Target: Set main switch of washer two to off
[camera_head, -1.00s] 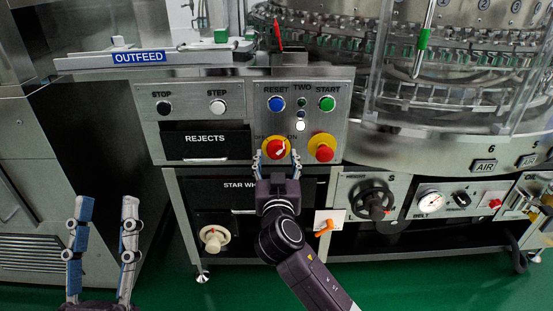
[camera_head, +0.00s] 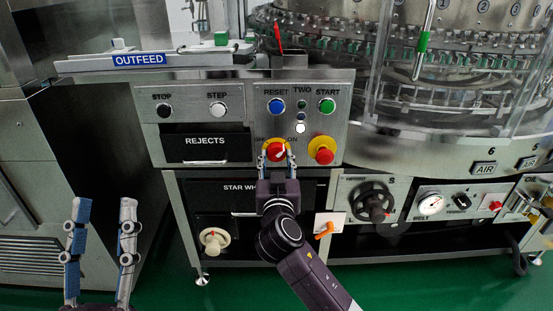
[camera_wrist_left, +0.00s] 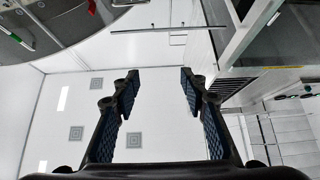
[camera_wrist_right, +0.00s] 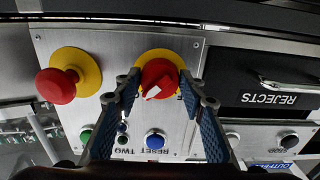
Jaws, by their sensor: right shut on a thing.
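The main switch (camera_head: 276,151) of washer two is a red rotary knob with a white pointer on a yellow round plate, below the "TWO" label on the steel panel. In the head view its white pointer slants up to the right, toward "ON". My right gripper (camera_head: 276,158) is at the knob from below, its fingers on either side and shut on it. The right wrist view shows the knob (camera_wrist_right: 160,80) between the fingertips. The label left of "ON" is partly hidden. My left gripper (camera_head: 101,215) is open and empty at the lower left, away from the panel.
A red emergency button (camera_head: 323,152) on a yellow plate sits close right of the switch. Blue RESET (camera_head: 276,105) and green START (camera_head: 326,105) buttons are above. The REJECTS drawer (camera_head: 206,144) is to the left. A black handwheel (camera_head: 373,202) is at lower right.

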